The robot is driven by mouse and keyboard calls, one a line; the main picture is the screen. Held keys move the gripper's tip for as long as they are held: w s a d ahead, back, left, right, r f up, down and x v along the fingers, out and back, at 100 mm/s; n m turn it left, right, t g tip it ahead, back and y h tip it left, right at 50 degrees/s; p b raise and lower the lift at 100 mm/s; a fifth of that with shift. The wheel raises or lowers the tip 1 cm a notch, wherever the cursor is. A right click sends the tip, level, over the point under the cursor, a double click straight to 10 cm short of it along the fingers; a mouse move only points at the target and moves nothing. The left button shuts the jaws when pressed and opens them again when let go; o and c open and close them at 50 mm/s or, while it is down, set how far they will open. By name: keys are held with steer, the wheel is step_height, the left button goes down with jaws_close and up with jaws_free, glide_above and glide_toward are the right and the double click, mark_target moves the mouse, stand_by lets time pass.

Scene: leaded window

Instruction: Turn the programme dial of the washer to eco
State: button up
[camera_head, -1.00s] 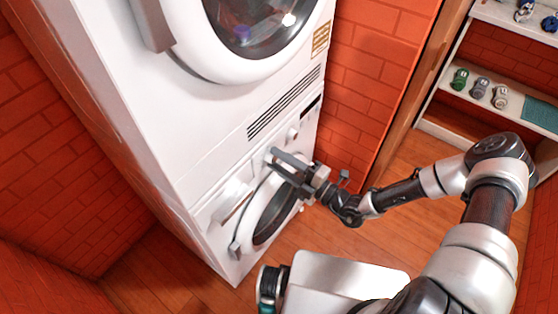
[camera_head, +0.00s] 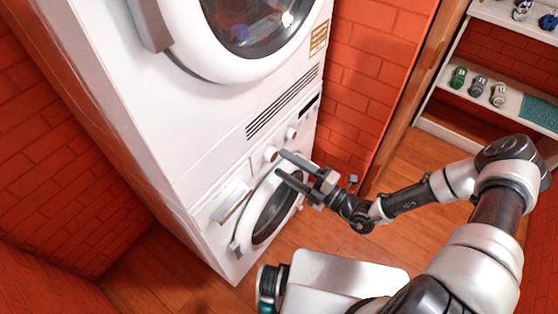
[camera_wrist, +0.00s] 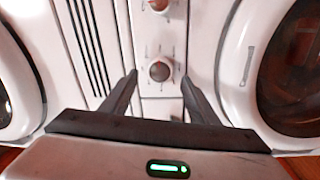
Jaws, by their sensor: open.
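The lower machine, a white front-loading washer (camera_head: 207,205), has two round knobs on its control panel. The nearer knob (camera_head: 270,154) is left of my gripper (camera_head: 281,163) in the head view. The other knob (camera_head: 291,133) is further along the panel. In the wrist view one knob (camera_wrist: 160,70) with marks around it lies between the fingers of my gripper (camera_wrist: 159,78), and another is cut by the top edge. My gripper is open and empty, its fingertips apart from the knob. The labels are too small to read, so I cannot tell which marking is eco.
A second white machine (camera_head: 120,70) is stacked above, with dark vent slots (camera_head: 283,100) between. The washer's round door (camera_head: 275,213) is shut below the panel. Brick walls (camera_head: 365,80) stand on both sides. An open shelf (camera_head: 500,110) with small objects is at right.

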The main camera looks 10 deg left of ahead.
steer(key=v, duration=1.4)
steer(key=shift+d+r, duration=0.1)
